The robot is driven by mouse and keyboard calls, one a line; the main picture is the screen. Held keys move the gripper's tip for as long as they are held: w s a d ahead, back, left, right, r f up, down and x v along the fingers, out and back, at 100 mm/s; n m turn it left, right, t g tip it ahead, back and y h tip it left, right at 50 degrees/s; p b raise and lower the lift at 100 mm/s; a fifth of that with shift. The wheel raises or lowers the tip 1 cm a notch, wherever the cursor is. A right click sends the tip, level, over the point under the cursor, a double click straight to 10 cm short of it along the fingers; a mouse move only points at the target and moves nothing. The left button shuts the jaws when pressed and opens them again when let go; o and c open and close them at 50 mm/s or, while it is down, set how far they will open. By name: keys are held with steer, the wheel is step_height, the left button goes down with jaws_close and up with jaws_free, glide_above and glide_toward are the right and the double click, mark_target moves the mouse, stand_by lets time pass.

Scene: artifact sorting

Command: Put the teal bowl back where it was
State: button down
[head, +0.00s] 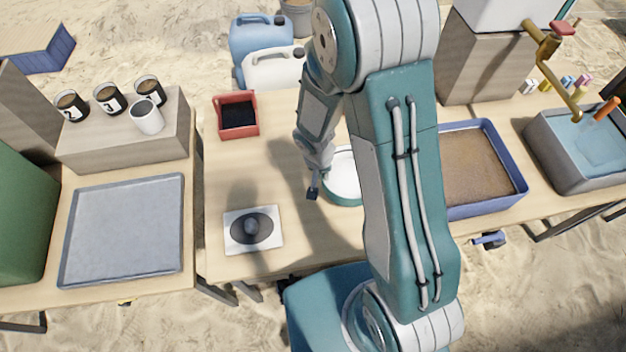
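The teal bowl (344,180), with a white inside, is on the middle table, and my arm link hides its right part. My gripper (313,190) points down at the bowl's left rim. One dark fingertip shows just outside the rim; the other finger is not clear. I cannot tell whether the gripper touches or grips the rim, or whether the bowl rests on the table or is slightly raised.
A white card with a dark oval and a grey object (252,228) lies front left. A red bin (236,115) stands behind. A blue-rimmed sand tray (520,188) is right, and a water basin (545,165) farther right. A grey tray (72,240) and several cups are left.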

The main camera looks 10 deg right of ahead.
steer(key=f, duration=0.1)
steer(key=w+a+f, duration=0.2)
steer(key=shift+a+f, duration=0.1)
steer(key=shift+f, duration=1.75)
steer(key=c, duration=0.8)
jaws_free()
step_height(320, 180, up, 12)
steer(key=a, duration=0.1)
steer(key=shift+s+a, duration=0.35)
steer(key=shift+a, duration=0.05)
